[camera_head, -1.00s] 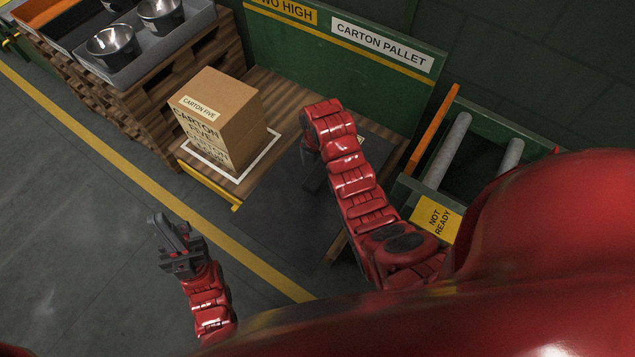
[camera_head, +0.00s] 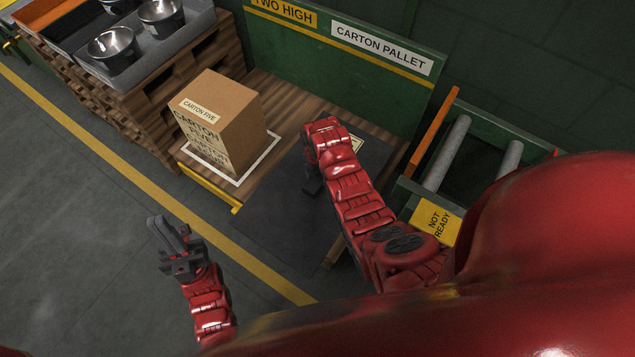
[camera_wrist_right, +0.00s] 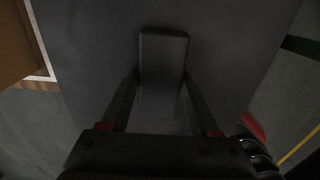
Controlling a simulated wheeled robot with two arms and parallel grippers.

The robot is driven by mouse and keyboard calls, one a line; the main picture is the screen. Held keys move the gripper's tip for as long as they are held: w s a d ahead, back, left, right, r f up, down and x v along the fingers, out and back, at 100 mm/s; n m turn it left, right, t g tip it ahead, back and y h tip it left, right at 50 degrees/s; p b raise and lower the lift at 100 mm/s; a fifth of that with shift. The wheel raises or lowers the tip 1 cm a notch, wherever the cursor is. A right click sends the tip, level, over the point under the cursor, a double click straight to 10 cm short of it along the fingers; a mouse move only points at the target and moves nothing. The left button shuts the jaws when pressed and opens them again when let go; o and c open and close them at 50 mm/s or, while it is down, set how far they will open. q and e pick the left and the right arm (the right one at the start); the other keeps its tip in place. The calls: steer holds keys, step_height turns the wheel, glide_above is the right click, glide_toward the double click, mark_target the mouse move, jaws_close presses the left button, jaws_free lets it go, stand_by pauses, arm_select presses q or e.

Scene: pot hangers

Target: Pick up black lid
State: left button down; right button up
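The black lid (camera_head: 280,210) is a flat dark square panel lying at the pallet's near side, partly covered by my right arm. In the right wrist view the lid (camera_wrist_right: 90,60) fills most of the picture, with a raised dark block like a handle (camera_wrist_right: 163,50) on it. My right gripper (camera_wrist_right: 161,78) is over the lid, its fingers spread with the near end of the block between or just beyond their tips; contact cannot be told. In the head view my right arm mostly hides that gripper. My left gripper (camera_head: 172,240) is empty, away from the lid above the floor; its finger gap is unclear.
A cardboard carton (camera_head: 215,125) stands on a white-outlined square left of the lid. A green backboard (camera_head: 350,60) rises behind the pallet. A roller conveyor (camera_head: 450,150) with an orange bar is at right. Metal pots (camera_head: 112,45) sit on stacked pallets at upper left.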

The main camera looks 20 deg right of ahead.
jaws_close()
